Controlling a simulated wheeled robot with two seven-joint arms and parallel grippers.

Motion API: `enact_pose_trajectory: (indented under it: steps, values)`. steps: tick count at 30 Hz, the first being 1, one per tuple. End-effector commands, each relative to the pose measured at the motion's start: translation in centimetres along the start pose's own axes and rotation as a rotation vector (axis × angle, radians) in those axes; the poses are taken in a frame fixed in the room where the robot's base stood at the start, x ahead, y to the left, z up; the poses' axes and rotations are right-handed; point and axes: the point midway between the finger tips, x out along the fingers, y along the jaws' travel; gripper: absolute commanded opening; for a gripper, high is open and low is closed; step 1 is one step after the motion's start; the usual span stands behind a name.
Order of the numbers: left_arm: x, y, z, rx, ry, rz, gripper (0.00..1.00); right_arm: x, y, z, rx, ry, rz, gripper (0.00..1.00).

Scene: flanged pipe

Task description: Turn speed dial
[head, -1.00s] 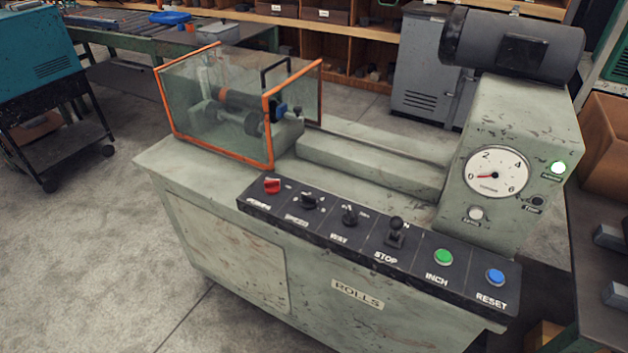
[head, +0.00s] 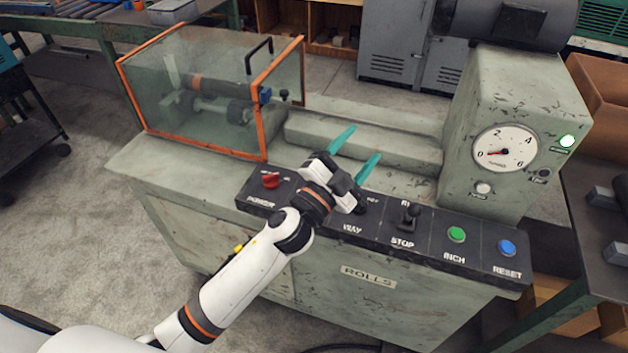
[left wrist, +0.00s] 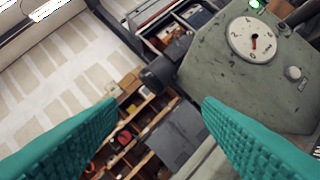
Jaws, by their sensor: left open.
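My left gripper (head: 355,153) is open and empty, its two teal fingers apart above the machine's control panel (head: 485,273). Its fingers also frame the left wrist view (left wrist: 160,125). The arm and gripper cover the panel stretch right of the red power knob (head: 270,181), where a small black dial stood in the earlier head view; that dial is hidden now. A black knob (head: 361,208) above the "WAY" label shows partly beside the gripper. The round gauge (head: 505,148) has its needle near 0 and also shows in the left wrist view (left wrist: 254,39). My right gripper is not visible.
A black lever (head: 409,217) above "STOP", a green button (head: 457,234) and a blue button (head: 507,248) line the panel to the right. A clear guard with an orange frame (head: 263,136) stands behind left. The machine's bed (head: 365,140) lies behind the fingers.

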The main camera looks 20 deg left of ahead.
Motion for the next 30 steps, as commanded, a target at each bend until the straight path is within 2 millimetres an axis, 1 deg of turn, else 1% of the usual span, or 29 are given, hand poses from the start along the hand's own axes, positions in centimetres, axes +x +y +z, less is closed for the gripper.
enact_pose_trajectory:
  steps: [1, 2, 3, 5, 6, 7, 9, 11, 12, 13, 14, 16, 17, 18, 20, 21, 22, 24, 27, 30]
  values:
    - [1.5, -0.2, 2.2, 0.077, -0.123, -0.031, 0.60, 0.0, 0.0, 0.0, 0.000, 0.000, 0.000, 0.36]
    - [2.2, -0.7, 3.5, 0.123, -0.199, -0.058, 0.60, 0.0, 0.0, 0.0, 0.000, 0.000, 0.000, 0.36]
    - [2.9, -1.5, 5.2, 0.193, -0.305, -0.104, 0.60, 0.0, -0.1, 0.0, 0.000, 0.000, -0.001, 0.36]
    - [3.5, -3.2, 7.5, 0.305, -0.463, -0.193, 0.60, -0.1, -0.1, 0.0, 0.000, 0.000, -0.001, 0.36]
    - [3.7, -4.5, 8.4, 0.382, -0.559, -0.266, 0.60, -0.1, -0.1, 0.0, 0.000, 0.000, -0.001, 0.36]
    - [3.7, -5.6, 8.9, 0.442, -0.627, -0.326, 0.60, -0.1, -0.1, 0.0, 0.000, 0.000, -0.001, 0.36]
    - [3.4, -7.8, 9.0, 0.581, -0.762, -0.487, 0.60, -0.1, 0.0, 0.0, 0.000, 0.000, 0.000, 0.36]
    - [2.9, -9.5, 8.0, 0.702, -0.851, -0.646, 0.60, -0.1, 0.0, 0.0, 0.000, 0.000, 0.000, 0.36]
    - [2.5, -10.2, 6.8, 0.780, -0.893, -0.762, 0.60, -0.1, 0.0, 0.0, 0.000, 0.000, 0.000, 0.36]
    - [2.2, -10.6, 5.7, 0.840, -0.916, -0.853, 0.60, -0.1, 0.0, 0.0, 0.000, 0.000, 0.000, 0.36]
    - [1.9, -10.7, 4.3, 0.895, -0.928, -0.948, 0.60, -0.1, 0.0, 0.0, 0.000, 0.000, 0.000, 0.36]
    - [1.3, -10.0, 0.7, 1.020, -0.923, -1.180, 0.60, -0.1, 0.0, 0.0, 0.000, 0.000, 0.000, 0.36]
    - [1.0, -9.3, -0.9, 1.066, -0.906, -1.279, 0.60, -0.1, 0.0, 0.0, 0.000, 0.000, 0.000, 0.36]
    - [0.7, -8.0, -3.0, 1.122, -0.870, -1.408, 0.60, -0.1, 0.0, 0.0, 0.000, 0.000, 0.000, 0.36]
    - [0.3, -5.6, -5.7, 1.186, -0.794, -1.587, 0.60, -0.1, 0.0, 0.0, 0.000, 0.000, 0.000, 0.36]
    - [0.0, -3.9, -7.2, 1.217, -0.739, -1.691, 0.60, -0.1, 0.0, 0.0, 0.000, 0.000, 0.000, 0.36]
    - [-0.2, -2.6, -8.1, 1.235, -0.694, -1.760, 0.60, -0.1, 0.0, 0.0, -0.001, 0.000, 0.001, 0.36]
    - [-0.6, 0.1, -9.7, 1.261, -0.598, -1.890, 0.60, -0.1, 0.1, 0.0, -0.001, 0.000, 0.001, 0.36]
    - [-1.1, 2.6, -10.9, 1.272, -0.501, -2.002, 0.60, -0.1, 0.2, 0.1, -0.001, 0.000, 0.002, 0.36]
    - [-1.4, 3.4, -11.4, 1.272, -0.463, -2.046, 0.60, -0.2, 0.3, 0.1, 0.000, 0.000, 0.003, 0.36]
